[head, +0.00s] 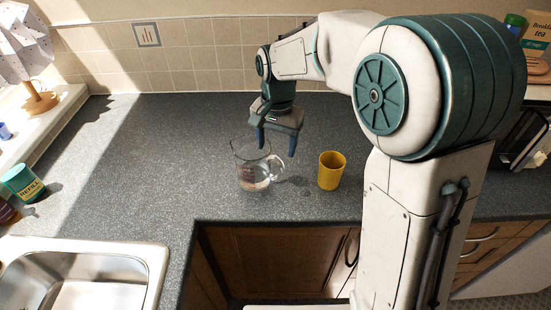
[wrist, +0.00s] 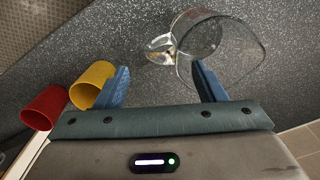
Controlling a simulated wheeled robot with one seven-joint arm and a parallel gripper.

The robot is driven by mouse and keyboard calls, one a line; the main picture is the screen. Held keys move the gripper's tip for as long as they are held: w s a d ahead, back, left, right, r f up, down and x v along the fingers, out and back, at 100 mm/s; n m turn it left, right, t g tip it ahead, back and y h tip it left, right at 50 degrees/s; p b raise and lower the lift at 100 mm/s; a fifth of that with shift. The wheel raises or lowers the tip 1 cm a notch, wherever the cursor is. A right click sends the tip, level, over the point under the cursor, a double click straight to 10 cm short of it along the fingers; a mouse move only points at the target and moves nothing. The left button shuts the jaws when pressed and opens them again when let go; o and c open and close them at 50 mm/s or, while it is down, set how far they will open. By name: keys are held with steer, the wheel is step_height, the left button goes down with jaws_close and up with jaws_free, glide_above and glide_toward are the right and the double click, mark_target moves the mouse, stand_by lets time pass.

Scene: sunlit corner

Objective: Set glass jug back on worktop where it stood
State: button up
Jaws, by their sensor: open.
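The clear glass jug (head: 252,172) with red markings stands upright on the grey speckled worktop (head: 170,140), near its front edge in the head view. Its handle points right. My gripper (head: 279,143) is open and empty, above and just behind the jug's handle side. In the wrist view the jug (wrist: 222,48) lies beyond the fingers, with its rim overlapping the right finger. The handle (wrist: 160,46) shows beyond the gap between my fingers (wrist: 161,82). I cannot tell whether the right finger touches the glass.
A yellow cup (head: 331,171) stands right of the jug; in the wrist view it is by the left finger, with a red cup (wrist: 45,107) beside it. A sink (head: 85,275) is at front left. A green tin (head: 22,182) stands left. The worktop behind the jug is clear.

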steer(key=shift+s+d+r, duration=0.1)
steer(key=shift+r, duration=1.5)
steer(key=s+d+n+t, duration=0.1)
steer(key=s+d+n, duration=0.1)
steer(key=s+d, duration=0.5)
steer(key=s+d+n+t, duration=0.2)
steer(key=s+d, duration=0.5)
steer(key=s, duration=0.5)
steer(key=shift+s+d+n, duration=0.2)
steer(key=shift+d+n, duration=0.1)
steer(key=shift+d, duration=0.05)
